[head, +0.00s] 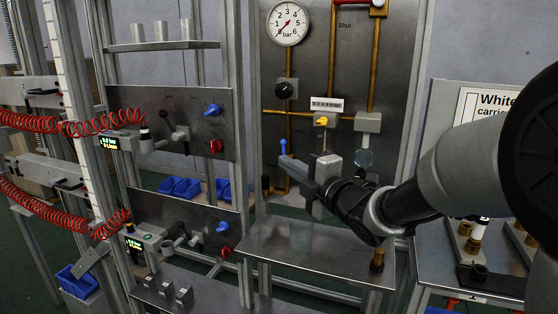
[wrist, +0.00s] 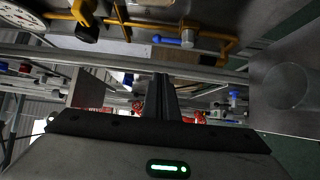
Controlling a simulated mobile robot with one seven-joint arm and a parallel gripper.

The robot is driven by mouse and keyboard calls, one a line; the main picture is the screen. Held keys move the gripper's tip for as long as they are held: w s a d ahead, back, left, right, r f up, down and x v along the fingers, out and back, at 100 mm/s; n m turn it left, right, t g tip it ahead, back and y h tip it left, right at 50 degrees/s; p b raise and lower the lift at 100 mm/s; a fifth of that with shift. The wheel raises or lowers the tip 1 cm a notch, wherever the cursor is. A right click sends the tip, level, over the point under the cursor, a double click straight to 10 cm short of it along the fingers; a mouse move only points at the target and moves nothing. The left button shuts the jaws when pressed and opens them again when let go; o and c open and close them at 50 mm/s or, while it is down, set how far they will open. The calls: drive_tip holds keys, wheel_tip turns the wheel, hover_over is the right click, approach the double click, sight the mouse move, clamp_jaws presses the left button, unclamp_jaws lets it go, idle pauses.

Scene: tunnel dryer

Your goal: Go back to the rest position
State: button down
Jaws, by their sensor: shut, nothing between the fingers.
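My gripper (head: 292,168) reaches left from my arm across the front of the middle metal panel in the head view, above the steel shelf. Its fingers are closed together and hold nothing. In the wrist view the shut fingers (wrist: 163,92) point away from the camera as one dark bar. A blue valve handle (head: 283,147) appears close by the fingertips in the head view; I cannot tell whether they touch. The task names no other object.
The middle panel carries a pressure gauge (head: 288,23), brass pipes and a yellow knob (head: 322,121). The steel shelf (head: 300,255) below is mostly bare. Red coiled hoses (head: 40,122) and valve panels stand left. A side table (head: 480,275) with brass fittings stands right.

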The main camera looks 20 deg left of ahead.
drive_tip(key=s+d+m+h, duration=0.3)
drive_tip(key=d+m+h, duration=0.35)
drive_tip(key=d, duration=0.45)
drive_tip(key=s+d+m+h, duration=0.3)
drive_tip(key=d+m+h, duration=0.2)
drive_tip(key=d+m, duration=0.45)
drive_tip(key=s+d+f+m+g+h, duration=0.1)
drive_tip(key=s+d+f+m+g, duration=0.2)
drive_tip(key=s, duration=0.5)
drive_tip(key=s+d+f+m+g+h, duration=0.1)
drive_tip(key=s+d+f+m, duration=0.25)
drive_tip(key=s, duration=0.45)
drive_tip(key=s+d+f+m+g, duration=0.25)
drive_tip(key=s+m, duration=0.25)
drive_tip(key=s, duration=0.3)
wheel_tip(320, 180, up, 20)
drive_tip(key=p, duration=2)
